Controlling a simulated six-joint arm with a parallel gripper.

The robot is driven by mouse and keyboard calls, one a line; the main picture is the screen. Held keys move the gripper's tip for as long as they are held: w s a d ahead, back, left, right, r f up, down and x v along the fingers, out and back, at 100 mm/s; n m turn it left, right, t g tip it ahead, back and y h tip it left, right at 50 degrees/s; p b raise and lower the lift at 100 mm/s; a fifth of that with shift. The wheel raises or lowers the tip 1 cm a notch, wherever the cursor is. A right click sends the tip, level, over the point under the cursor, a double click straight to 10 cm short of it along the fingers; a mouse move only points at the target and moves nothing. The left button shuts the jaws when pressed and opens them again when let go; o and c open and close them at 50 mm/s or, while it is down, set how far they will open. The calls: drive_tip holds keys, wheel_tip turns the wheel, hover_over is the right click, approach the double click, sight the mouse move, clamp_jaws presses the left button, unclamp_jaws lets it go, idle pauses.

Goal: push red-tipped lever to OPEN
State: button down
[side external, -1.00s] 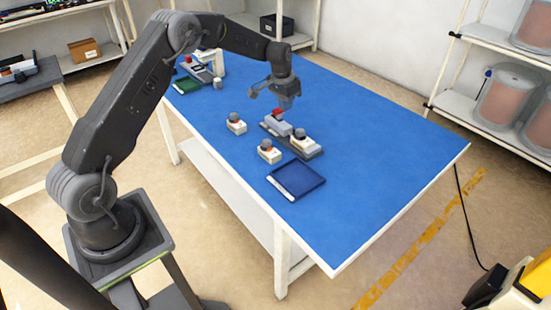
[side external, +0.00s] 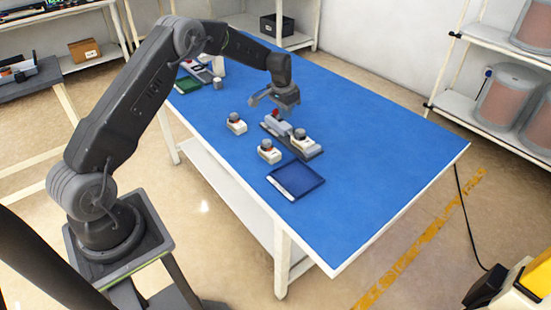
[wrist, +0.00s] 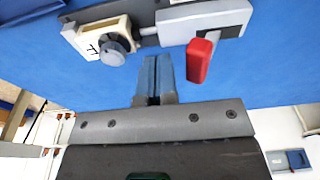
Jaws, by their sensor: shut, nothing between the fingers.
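The red-tipped lever (wrist: 203,60) sticks out from a grey block (wrist: 208,20) on a dark rail fixture in the wrist view. Its red tip (side external: 275,113) is small in the side view, just below my gripper (side external: 284,108). No OPEN marking is readable.
A beige block with a grey knob (wrist: 112,50) sits on the same fixture, left of the lever. The right of the blue table (side external: 390,150) is clear.

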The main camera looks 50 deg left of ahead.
drive_tip(key=shift+f, duration=0.6)
drive_tip(key=shift+a, duration=0.15)
drive_tip(key=shift+a, duration=3.65)
drive_tip(key=shift+d, duration=0.15)
drive_tip(key=shift+d+r, duration=0.1)
drive_tip(key=shift+d, duration=0.15)
wheel_tip(320, 180, up, 8)
